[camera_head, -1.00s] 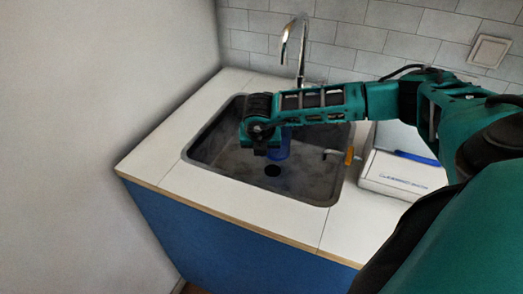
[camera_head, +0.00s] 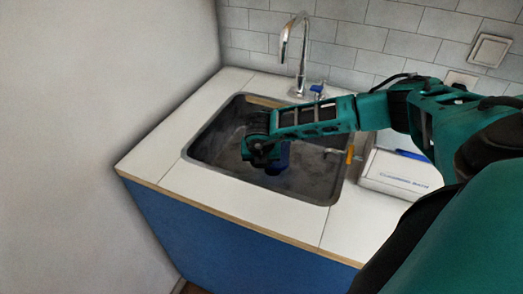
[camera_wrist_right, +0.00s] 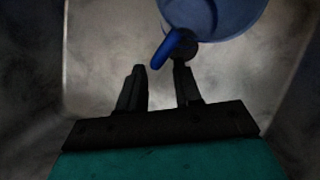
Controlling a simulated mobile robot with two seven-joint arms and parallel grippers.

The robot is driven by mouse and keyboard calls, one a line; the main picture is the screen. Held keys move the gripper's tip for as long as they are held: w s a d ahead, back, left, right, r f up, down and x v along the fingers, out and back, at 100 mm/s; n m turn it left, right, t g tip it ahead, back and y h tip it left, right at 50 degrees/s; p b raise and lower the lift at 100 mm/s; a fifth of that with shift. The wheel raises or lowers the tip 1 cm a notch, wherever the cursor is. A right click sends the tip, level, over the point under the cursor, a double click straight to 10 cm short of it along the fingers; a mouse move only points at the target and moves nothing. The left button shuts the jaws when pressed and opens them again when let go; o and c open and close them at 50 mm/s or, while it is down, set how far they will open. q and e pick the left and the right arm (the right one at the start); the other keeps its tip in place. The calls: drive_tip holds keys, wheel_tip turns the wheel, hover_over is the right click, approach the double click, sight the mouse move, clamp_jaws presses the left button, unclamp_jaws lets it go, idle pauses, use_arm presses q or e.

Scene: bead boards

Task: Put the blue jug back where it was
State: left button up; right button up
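The blue jug (camera_head: 281,157) stands in the dark sink (camera_head: 318,184) and is partly hidden by my right gripper and arm in the head view. In the right wrist view the jug (camera_wrist_right: 215,14) is at the top, cut off by the frame edge, with its blue handle (camera_wrist_right: 173,50) pointing toward my fingers. My right gripper (camera_wrist_right: 160,70) is open, its two dark fingers apart, with the handle's end just ahead of the gap between them. In the head view it is low inside the sink (camera_head: 262,165). My left gripper is not in view.
A chrome tap (camera_head: 284,45) rises behind the sink, with a blue-topped item (camera_head: 317,88) beside it. A white box (camera_head: 398,172) with a blue object (camera_head: 411,155) on it and an orange-handled item (camera_head: 350,154) are right of the sink. The front counter (camera_head: 240,205) is clear.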

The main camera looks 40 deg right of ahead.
drive_tip(key=v, duration=1.2)
idle(0.6)
